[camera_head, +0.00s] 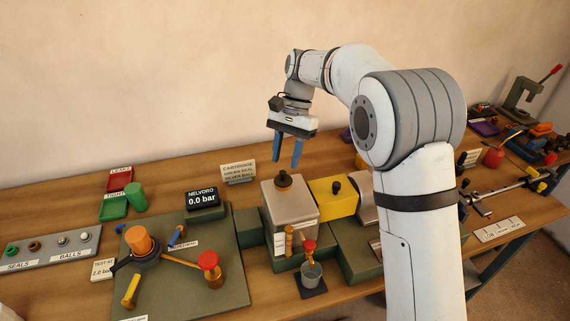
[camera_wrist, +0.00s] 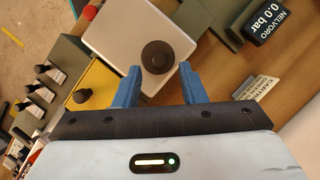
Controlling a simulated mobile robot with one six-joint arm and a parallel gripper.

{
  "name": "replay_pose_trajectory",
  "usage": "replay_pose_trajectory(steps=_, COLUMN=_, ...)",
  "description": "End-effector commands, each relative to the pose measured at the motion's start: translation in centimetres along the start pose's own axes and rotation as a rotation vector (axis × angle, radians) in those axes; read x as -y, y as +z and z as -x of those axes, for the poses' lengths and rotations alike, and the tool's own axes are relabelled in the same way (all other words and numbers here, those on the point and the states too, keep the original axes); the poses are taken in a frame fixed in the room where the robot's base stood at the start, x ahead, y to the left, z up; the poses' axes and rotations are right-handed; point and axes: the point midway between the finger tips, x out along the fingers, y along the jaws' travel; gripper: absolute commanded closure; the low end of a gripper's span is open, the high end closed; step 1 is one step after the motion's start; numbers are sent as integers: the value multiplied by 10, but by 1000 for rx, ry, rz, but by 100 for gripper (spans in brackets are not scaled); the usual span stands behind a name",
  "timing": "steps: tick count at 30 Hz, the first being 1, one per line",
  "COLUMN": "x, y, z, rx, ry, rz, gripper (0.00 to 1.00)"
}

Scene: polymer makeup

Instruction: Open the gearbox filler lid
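The gearbox (camera_head: 290,206) is a pale metal box on a green base in the middle of the bench. Its filler lid is a dark round knob (camera_head: 284,180) on the box top, and it looks seated there. In the wrist view the lid (camera_wrist: 158,57) shows between the two blue fingers, beyond their tips. My gripper (camera_head: 288,158) is open and empty, pointing down above the lid and apart from it. It also shows in the wrist view (camera_wrist: 158,75).
A yellow block (camera_head: 332,197) with a dark knob adjoins the gearbox on the right. A grey cup (camera_head: 311,273) with a red-topped handle stands in front. A NELVORO display (camera_head: 202,197) and a cartridge sign (camera_head: 238,172) stand left. A green plate (camera_head: 215,265) holds valves.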

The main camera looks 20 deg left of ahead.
Motion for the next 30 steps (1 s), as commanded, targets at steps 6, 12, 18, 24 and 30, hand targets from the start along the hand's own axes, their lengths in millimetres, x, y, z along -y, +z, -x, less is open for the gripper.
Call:
replay_pose_trajectory(steps=6, x=0, y=1, z=-26, rx=0, ry=0, rz=0, gripper=63)
replay_pose_trajectory(steps=12, x=0, y=1, z=-32, rx=-2, ry=-1, rz=1, gripper=63)
replay_pose_trajectory(steps=18, x=0, y=1, z=-32, rx=-2, ry=0, rz=1, gripper=66)
replay_pose_trajectory(steps=24, x=0, y=1, z=-32, rx=-2, ry=0, rz=2, gripper=82)
replay_pose_trajectory(steps=30, x=0, y=1, z=-32, rx=-2, ry=0, rz=2, gripper=99)
